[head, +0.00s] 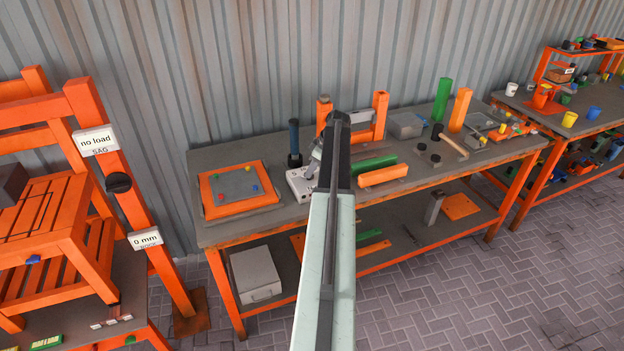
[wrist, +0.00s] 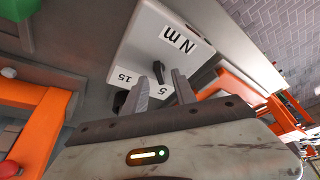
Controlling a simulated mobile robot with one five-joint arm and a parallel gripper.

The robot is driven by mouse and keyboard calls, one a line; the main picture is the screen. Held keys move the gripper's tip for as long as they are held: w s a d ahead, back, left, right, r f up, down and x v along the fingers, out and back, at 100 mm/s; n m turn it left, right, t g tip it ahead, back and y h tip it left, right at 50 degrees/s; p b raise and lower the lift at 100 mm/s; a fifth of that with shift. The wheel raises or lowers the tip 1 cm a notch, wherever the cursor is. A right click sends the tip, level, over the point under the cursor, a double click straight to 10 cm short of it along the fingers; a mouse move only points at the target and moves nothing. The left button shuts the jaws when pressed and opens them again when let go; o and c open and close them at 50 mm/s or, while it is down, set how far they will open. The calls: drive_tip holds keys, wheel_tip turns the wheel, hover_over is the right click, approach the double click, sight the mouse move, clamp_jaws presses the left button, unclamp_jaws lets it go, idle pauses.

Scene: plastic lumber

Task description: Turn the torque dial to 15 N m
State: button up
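The white torque box (wrist: 150,35) fills the top of the wrist view, upside down. It bears an "N m" label, a "15" label and a "5" label. A dark dial pointer (wrist: 159,71) stands on it between my fingertips. My gripper (wrist: 161,80) is open, with one finger on each side of the pointer; I cannot tell whether either finger touches it. The pointer lies near the "5" label, but its exact reading is unclear. In the head view the torque box (head: 298,184) lies on the middle bench, partly hidden by my arm.
An orange-framed panel (head: 238,190) lies to the left. Green (head: 374,163) and orange (head: 383,176) bars lie right of my arm.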

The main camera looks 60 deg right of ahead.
drive_tip(key=shift+b+x, duration=0.4)
drive_tip(key=shift+x, duration=0.6)
drive_tip(key=shift+r, duration=0.1)
